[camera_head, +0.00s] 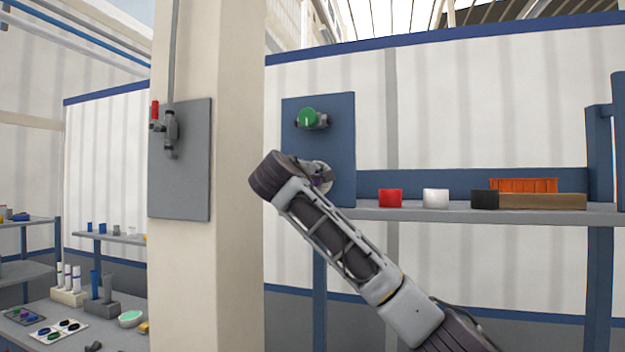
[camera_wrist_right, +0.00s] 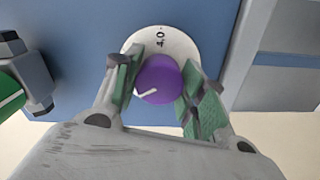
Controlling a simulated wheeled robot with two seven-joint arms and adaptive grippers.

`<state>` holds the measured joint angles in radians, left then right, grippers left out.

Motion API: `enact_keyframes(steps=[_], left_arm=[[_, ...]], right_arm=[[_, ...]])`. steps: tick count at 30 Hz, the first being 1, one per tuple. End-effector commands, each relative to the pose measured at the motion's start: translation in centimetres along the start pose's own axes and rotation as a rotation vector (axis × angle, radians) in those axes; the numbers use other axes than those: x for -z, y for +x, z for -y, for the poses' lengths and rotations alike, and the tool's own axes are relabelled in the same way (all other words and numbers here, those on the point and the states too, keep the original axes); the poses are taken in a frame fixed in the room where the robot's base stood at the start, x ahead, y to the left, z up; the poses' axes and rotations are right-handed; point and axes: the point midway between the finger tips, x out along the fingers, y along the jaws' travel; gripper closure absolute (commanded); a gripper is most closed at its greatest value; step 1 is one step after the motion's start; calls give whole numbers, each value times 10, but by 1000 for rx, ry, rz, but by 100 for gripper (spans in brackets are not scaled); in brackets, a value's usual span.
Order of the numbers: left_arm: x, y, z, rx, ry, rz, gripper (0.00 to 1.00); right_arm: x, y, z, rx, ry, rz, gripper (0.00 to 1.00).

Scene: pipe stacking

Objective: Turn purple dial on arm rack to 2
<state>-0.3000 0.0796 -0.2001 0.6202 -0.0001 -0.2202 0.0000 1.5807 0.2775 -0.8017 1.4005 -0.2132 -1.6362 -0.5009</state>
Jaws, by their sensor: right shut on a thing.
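The purple dial (camera_wrist_right: 160,72) sits on a round white scale plate (camera_wrist_right: 183,48) fixed to a blue panel (camera_wrist_right: 80,40). The mark "4.0" shows on the plate, and a white pointer line on the dial points to the lower left in the right wrist view. My right gripper (camera_wrist_right: 162,82) is shut on the dial, with a green-padded finger on either side. In the head view my right arm reaches up from the lower right and its wrist hides most of the dial. Other scale marks are hidden or unreadable. My left gripper is out of view.
A green dial (camera_head: 308,117) is mounted above on the same panel. A shelf (camera_head: 400,213) to the right holds red (camera_head: 390,198), white (camera_head: 436,198) and black (camera_head: 484,199) blocks and an orange crate (camera_head: 524,185). A beige pillar (camera_head: 238,150) stands close on the left.

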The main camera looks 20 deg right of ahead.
Motion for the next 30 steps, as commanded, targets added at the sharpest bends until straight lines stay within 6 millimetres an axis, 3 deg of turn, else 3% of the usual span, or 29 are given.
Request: enact_keyframes(steps=[7,8,13,30], left_arm=[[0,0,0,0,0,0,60],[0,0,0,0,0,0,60],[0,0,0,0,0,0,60],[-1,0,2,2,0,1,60]], right_arm=[[1,0,2,3,-1,-1,83],[1,0,2,3,-1,-1,58],[0,0,1,2,-1,-1,37],[1,-10,0,0,0,-2,37]])
